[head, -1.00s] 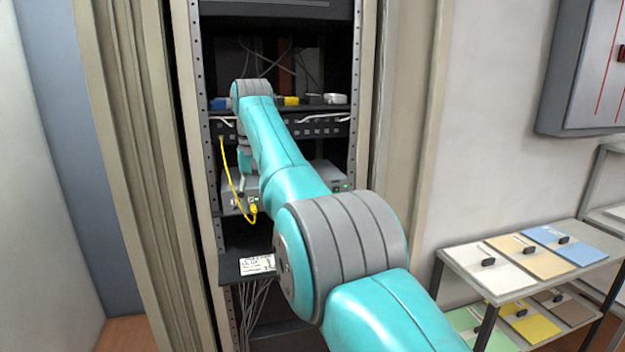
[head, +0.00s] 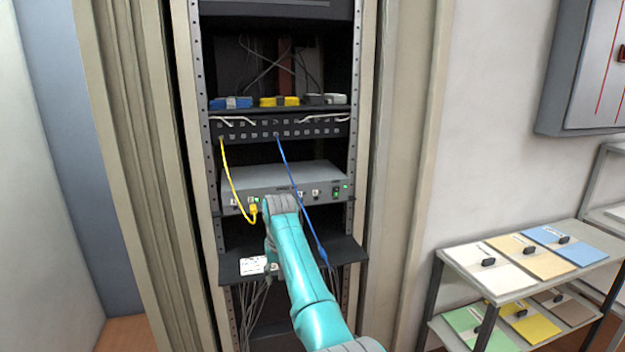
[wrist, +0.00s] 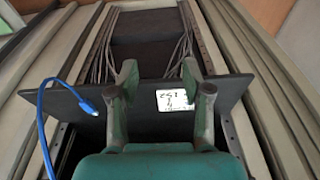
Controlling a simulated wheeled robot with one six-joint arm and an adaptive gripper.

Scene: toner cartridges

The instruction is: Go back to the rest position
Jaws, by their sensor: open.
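My teal arm reaches up from the bottom of the head view, its wrist in front of the rack below the grey device (head: 300,180). The gripper itself is hidden behind the wrist there. In the wrist view my gripper (wrist: 160,85) is open, with two green fingers apart and nothing between them. Beyond the fingers is a black shelf (wrist: 220,92) with a white label (wrist: 172,100), which also shows in the head view (head: 253,265). A blue cable (head: 300,200) hangs from the patch panel (head: 240,130), its loose end at the shelf; its plug shows in the wrist view (wrist: 88,107).
Blue, yellow and grey items lie on the upper rack shelf (head: 330,107). Rack posts (head: 203,150) flank the arm. A side shelf (head: 500,291) with coloured folders stands at the right.

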